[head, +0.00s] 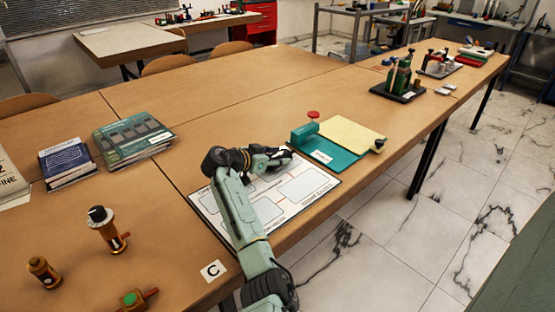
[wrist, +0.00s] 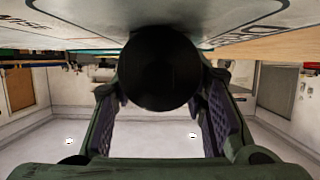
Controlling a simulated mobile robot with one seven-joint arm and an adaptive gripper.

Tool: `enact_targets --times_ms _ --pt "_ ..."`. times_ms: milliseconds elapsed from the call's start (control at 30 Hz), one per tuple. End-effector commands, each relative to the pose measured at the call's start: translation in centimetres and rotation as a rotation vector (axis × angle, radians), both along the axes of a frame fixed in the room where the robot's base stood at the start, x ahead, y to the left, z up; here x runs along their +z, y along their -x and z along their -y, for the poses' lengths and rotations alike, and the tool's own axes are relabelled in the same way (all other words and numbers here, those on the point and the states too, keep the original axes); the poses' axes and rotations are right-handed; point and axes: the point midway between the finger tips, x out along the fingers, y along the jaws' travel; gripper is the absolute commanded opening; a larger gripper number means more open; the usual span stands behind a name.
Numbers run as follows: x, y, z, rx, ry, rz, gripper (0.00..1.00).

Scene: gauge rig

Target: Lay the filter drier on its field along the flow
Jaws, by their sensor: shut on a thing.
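A white printed sheet with outlined fields (head: 305,186) lies near the table's front edge, partly covered by my arm. My gripper (head: 276,158) is low over the sheet's far part, its fingers pointing right. In the wrist view, a dark round body, taken as the filter drier (wrist: 160,68), shows end-on between the two fingers of my gripper (wrist: 160,115). The gripper is shut on it. The sheet's surface (wrist: 90,15) shows close to it at the top of that view. Whether the drier touches the sheet, and which field is under it, I cannot tell.
A teal board with a yellow pad (head: 345,135) stands just right of the sheet. A red round piece (head: 313,114) is behind it. Booklets (head: 132,140) lie to the left. Brass fittings (head: 108,230) stand at the front left, near a "C" card (head: 213,271).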

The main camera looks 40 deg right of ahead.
Motion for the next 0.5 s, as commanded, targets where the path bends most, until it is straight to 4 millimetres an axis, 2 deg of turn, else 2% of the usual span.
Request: enact_targets --times_ms 300,333,500 --pt "-0.25 -0.04 -0.03 0.000 0.001 0.002 0.04" --pt "-0.17 -0.02 -0.03 0.000 0.000 0.002 0.41" --pt "-0.12 -0.01 -0.03 0.001 0.000 0.001 0.52"
